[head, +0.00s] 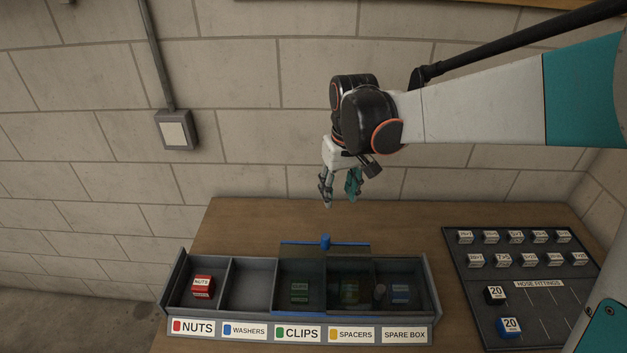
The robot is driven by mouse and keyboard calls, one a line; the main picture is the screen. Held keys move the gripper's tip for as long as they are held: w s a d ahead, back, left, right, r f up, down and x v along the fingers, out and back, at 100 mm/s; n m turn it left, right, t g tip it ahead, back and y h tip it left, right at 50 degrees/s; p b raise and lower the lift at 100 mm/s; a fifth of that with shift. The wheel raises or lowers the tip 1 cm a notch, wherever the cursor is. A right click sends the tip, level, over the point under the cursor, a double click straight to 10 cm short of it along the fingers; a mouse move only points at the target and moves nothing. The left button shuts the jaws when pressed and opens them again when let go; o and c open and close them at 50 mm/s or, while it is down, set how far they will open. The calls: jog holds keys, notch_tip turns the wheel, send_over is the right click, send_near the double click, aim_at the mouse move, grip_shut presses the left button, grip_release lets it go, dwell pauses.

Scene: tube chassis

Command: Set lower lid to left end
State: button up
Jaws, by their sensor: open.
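The parts box (165,298) stands on the table with a row of open-topped compartments. A dark see-through lid with blue edges (300,251) and a blue knob (325,241) covers the CLIPS compartment and part of SPACERS. A second dark pane (405,275) seems to cover the right end, over SPACERS and SPARE BOX. A small grey post (379,293) stands near its left part. How the two panes overlap is hard to tell. My gripper (338,193) is open and empty, pointing down above and behind the box, apart from both lids.
The NUTS compartment at the left holds a red box (202,286); the WASHERS compartment (252,283) is uncovered and looks empty. Green and blue items show dimly under the panes. A dark HOSE FITTINGS board (540,318) with labelled blocks lies right. A wall rises behind the table.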

aim_at(326, 236)
jog(key=shift+n+g+h, duration=0.3)
jog(key=shift+n+g, duration=0.3)
jog(key=shift+n, duration=0.1)
jog(key=a+f+b, duration=0.1)
jog(key=f, duration=0.4)
jog(key=f+b, duration=0.1)
jog(key=f, duration=0.5)
jog(key=a+f+b, duration=0.1)
jog(key=f, duration=0.4)
jog(key=shift+s+a+f, duration=0.1)
jog(key=shift+a+f, duration=0.25)
jog(key=shift+f, duration=0.05)
jog(key=shift+c, duration=0.5)
grip_shut()
